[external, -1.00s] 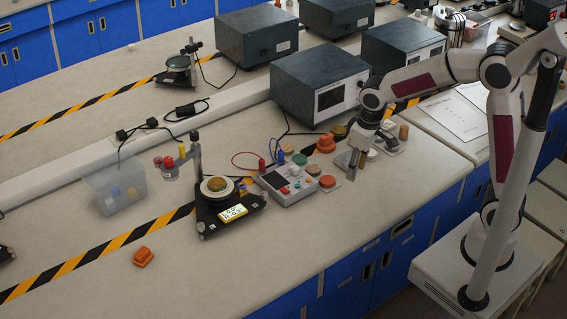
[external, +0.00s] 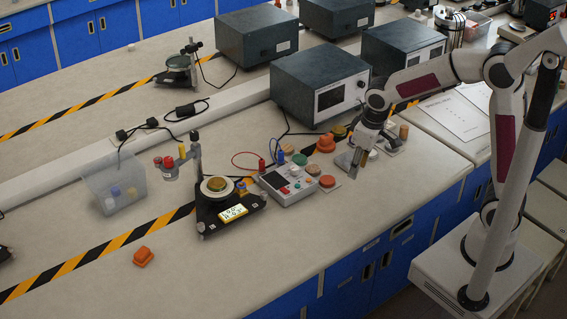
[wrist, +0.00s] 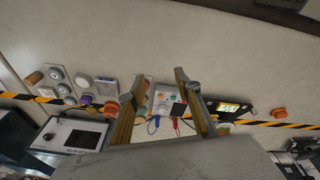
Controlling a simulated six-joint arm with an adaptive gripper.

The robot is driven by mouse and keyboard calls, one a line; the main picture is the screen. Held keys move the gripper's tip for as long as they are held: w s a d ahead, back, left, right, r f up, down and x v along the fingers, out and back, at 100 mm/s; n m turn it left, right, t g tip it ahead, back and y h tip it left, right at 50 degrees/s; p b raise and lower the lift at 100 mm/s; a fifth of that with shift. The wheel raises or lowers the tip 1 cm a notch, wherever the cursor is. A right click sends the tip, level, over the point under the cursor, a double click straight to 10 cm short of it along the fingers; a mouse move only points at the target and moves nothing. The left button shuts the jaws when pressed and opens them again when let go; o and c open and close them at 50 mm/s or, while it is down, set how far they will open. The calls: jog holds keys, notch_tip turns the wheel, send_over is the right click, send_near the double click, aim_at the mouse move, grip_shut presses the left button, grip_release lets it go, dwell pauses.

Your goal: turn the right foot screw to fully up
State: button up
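A grey control box (external: 288,184) with leads stands between my gripper and the apparatus. Orange and green knobs (external: 325,143) sit behind it. A clear bin (external: 115,187) stands left, an orange block (external: 143,257) at front left. The front bench strip (external: 330,235) is clear.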

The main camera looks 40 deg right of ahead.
aim_at(265, 193)
jog(key=w+a+f+n+t+y, duration=0.1)
jog(key=w+a+f+t+y, duration=0.1)
jog(key=w, duration=0.3)
jog(key=w+a+f+n+t+y, duration=0.1)
jog(key=w+a+f+t+y, duration=0.1)
jog(key=w+a+f, duration=0.2)
jog(key=w+a+f+n+t+y, duration=0.2)
jog(key=w+a+f, duration=0.1)
jog(key=w+f, duration=0.2)
jog(key=shift+w+a+f+t, duration=0.1)
jog(key=shift+w+f+t, duration=0.05)
jog(key=shift+w, duration=0.3)
jog(key=shift+w+a+f+t, duration=0.1)
jog(key=shift+w+t, duration=0.05)
jog(key=shift+w, duration=0.3)
jog(key=shift+s+a+f+n+y, duration=0.15)
jog(key=shift+a+y, duration=0.15)
jog(key=shift+y, duration=0.15)
jog(key=shift+a+f+n+y, duration=0.15)
jog(key=shift+a+y, duration=0.15)
jog(key=shift+y, duration=0.15)
jog(key=shift+s+a+r+t+y, duration=0.1)
jog(key=shift+s+a+t+y, duration=0.15)
jog(key=shift+a+y, duration=0.2)
jog(key=shift+s+a+r+t+y, duration=0.1)
jog(key=shift+s+a+t+y, duration=0.1)
jog(key=shift+a+y, duration=0.25)
jog(key=shift+w+a, duration=0.1)
jog(key=shift+x, duration=3.75)
jog(key=shift+f, duration=0.1)
